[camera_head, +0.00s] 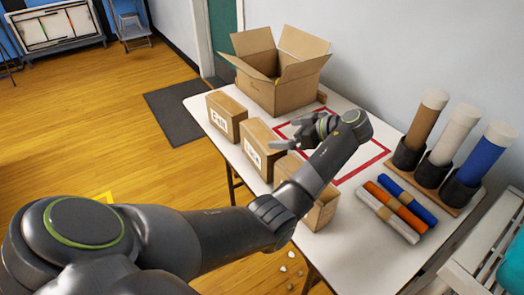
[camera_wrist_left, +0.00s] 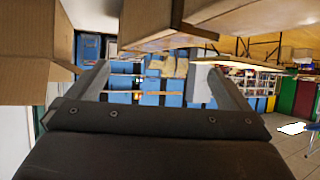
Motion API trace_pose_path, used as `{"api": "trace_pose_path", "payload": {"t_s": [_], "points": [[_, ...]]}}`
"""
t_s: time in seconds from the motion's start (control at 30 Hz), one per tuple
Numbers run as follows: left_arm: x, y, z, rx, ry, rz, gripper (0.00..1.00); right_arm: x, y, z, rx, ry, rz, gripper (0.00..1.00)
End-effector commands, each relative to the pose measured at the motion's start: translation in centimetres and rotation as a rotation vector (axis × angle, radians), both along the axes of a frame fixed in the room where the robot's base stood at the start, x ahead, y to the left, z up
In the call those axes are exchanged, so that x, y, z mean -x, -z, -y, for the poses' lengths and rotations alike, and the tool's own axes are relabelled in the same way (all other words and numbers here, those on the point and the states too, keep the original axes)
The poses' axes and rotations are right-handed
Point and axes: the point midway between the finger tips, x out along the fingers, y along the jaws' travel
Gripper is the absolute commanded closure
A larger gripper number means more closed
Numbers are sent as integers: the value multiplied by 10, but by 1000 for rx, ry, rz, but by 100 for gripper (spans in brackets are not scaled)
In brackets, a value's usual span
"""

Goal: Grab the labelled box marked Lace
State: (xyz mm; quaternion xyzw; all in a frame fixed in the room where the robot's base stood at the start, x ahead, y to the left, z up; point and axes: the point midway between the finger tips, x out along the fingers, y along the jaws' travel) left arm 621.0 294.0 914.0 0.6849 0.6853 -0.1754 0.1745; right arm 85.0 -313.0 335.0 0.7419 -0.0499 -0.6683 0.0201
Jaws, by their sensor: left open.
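The box marked Lace (camera_head: 257,135) is a small brown cardboard box with a white label. It stands upright in the middle of a row of three on the white table. My left gripper (camera_head: 283,139) is open and empty, just right of and above this box. In the left wrist view, the open fingers (camera_wrist_left: 160,88) have nothing between them. A cardboard box (camera_wrist_left: 150,18) shows at the top there, with its label out of sight. My right gripper is not in view.
Another labelled box (camera_head: 227,113) stands to the left; a third (camera_head: 322,212) is partly behind my arm. A large open carton (camera_head: 278,88) stands behind. A red outline (camera_head: 372,163) marks the table. Coloured rolls (camera_head: 402,207) and upright tubes (camera_head: 455,135) are at the right.

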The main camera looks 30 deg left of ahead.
Motion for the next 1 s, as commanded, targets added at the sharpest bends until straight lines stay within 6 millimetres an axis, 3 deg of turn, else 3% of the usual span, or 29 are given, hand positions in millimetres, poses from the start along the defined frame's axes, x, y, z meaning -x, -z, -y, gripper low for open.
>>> {"api": "trace_pose_path", "payload": {"t_s": [0.1, 0.23, 0.47, 0.7, 0.97, 1.0], "points": [[0, 8, -18, -1, -2, -1, 0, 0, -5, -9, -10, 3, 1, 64], [0, 14, -27, 0, 0, 0, 0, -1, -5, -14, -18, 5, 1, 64], [0, 23, -39, 0, -1, -2, 0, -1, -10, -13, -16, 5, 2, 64], [-1, 42, -69, 0, -2, -1, 0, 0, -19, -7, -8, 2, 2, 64], [-2, 45, -72, 1, 0, 1, 0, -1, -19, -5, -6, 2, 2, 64], [-2, 45, -71, 1, 0, 1, 5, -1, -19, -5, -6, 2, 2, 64]]}}
